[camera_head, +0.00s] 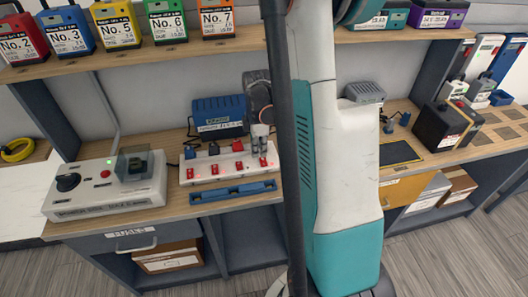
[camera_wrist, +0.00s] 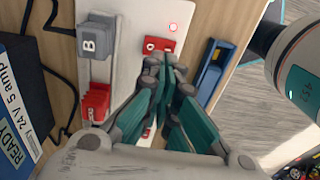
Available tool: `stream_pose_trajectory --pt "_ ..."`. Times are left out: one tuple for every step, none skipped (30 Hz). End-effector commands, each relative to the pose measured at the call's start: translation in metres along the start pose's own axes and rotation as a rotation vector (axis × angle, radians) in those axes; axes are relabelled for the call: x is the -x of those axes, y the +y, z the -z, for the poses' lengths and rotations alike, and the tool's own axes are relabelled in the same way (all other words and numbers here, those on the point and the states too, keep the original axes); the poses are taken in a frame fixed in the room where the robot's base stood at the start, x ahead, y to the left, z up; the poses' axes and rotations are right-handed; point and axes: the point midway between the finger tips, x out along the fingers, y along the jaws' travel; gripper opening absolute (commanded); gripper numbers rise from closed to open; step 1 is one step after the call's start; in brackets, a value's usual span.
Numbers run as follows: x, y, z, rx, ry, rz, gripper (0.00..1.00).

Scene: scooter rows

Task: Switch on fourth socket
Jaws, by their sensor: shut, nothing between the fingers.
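The white socket strip (camera_head: 222,174) lies on the bench with a row of red switches along its front. My gripper (camera_head: 262,148) is shut and points down at the strip's right end, above the rightmost switch (camera_head: 263,161), the fourth from the left. In the wrist view the closed fingertips (camera_wrist: 165,62) are at or just over that red switch (camera_wrist: 155,44); contact cannot be told. A red light (camera_wrist: 173,27) glows near it. A grey plug marked B (camera_wrist: 93,40) sits beside this switch, and a red plug (camera_wrist: 95,100) is in the neighbouring socket. My fingers partly hide another switch.
A blue tray (camera_head: 233,192) lies along the strip's front. A blue box (camera_head: 218,115) stands behind it. A grey control box (camera_head: 105,190) with a dark knob is to the left. Labelled boxes line the shelf (camera_head: 150,55) above. A black pad (camera_head: 400,155) lies to the right.

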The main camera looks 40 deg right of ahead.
Motion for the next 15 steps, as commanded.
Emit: stream_pose_trajectory --pt "0.017 0.0 0.007 0.002 0.0 0.0 0.0" --pt "0.023 -0.002 0.006 0.001 0.0 0.0 0.0" --pt "0.032 -0.004 0.005 -0.001 0.0 0.0 0.0" --pt "0.038 -0.005 0.005 -0.001 0.0 0.0 0.0" --pt "0.045 -0.006 0.005 -0.001 0.0 0.0 0.0" --pt "0.053 -0.008 0.005 0.0 0.0 0.0 0.0" --pt "0.059 -0.009 0.005 0.0 0.0 0.0 0.0" --pt "0.065 -0.01 0.005 0.0 0.0 0.0 0.0" --pt "0.072 -0.011 0.005 0.0 0.0 0.0 0.0" --pt "0.077 -0.012 0.005 0.0 0.0 0.0 0.0" --pt "0.082 -0.013 0.005 0.0 0.0 0.0 0.0" --pt "0.088 -0.014 0.005 0.0 0.0 0.0 0.0" --pt "0.091 -0.014 0.005 0.0 0.0 0.0 0.0" --pt "0.095 -0.015 0.005 0.0 0.0 0.0 0.0" --pt "0.099 -0.016 0.005 0.0 0.0 0.0 0.0"
